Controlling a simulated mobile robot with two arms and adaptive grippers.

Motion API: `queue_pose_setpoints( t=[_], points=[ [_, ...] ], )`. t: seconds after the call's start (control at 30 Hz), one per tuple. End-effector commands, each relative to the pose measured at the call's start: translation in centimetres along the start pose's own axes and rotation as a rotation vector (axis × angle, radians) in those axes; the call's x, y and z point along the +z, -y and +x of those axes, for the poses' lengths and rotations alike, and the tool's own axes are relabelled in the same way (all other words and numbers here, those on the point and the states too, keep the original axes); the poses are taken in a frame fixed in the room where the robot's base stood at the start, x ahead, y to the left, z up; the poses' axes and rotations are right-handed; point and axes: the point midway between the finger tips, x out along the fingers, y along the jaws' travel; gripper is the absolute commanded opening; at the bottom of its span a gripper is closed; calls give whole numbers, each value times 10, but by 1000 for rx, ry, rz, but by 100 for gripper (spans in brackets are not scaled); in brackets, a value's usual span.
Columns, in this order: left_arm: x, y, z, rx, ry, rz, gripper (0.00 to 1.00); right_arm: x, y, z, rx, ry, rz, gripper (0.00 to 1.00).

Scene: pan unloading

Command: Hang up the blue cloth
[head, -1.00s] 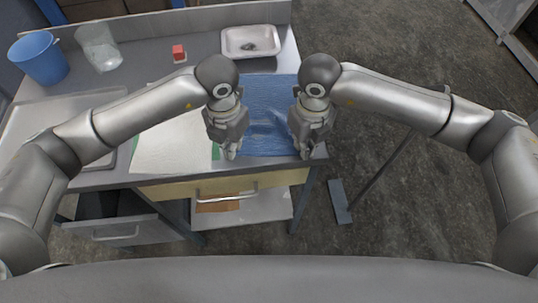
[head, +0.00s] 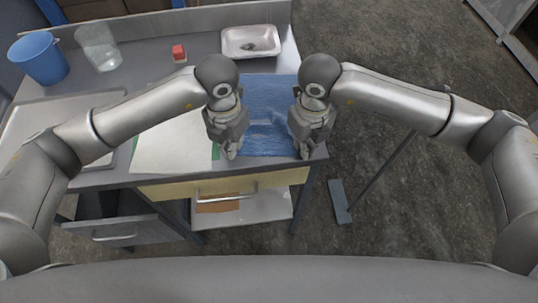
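The blue cloth (head: 267,118) lies on the right part of the grey workbench, with a fold or wrinkle across its middle. My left gripper (head: 231,154) points down at the cloth's left front edge. My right gripper (head: 304,153) points down at its right front edge, near the bench's right edge. The fingertips of both are small and close to the cloth; I cannot tell whether they are closed on it. Parts of the cloth's side edges are hidden by the grippers.
A white sheet (head: 172,146) lies left of the cloth. A metal tray (head: 232,51) and a red block (head: 178,50) stand behind, a clear container (head: 99,54) and blue bucket (head: 24,49) at back left. A drawer (head: 123,228) stands open below. The floor at right is mostly clear.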

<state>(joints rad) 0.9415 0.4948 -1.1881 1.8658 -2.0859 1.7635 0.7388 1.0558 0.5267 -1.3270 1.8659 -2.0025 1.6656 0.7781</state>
Motion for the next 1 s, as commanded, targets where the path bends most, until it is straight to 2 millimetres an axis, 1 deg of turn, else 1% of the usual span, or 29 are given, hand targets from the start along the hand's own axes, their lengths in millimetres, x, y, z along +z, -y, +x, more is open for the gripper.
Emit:
queue_pose_setpoints(
  t=[0.17,0.37,0.57,0.83,1.0],
  points=[
    [-1,0,1,0,-3,0,0,-1,0,2,-1,-4,0,0],
    [-1,0,-2,0,-2,0,0,-1,0,-2,-1,-4,0,0],
    [0,0,-14,0,-1,0,0,-1,0,-14,0,-2,0,0],
    [0,0,-36,0,0,0,0,0,0,-36,0,-1,0,0],
    [0,0,-44,0,0,0,0,0,0,-44,0,-1,0,0]
  ],
)
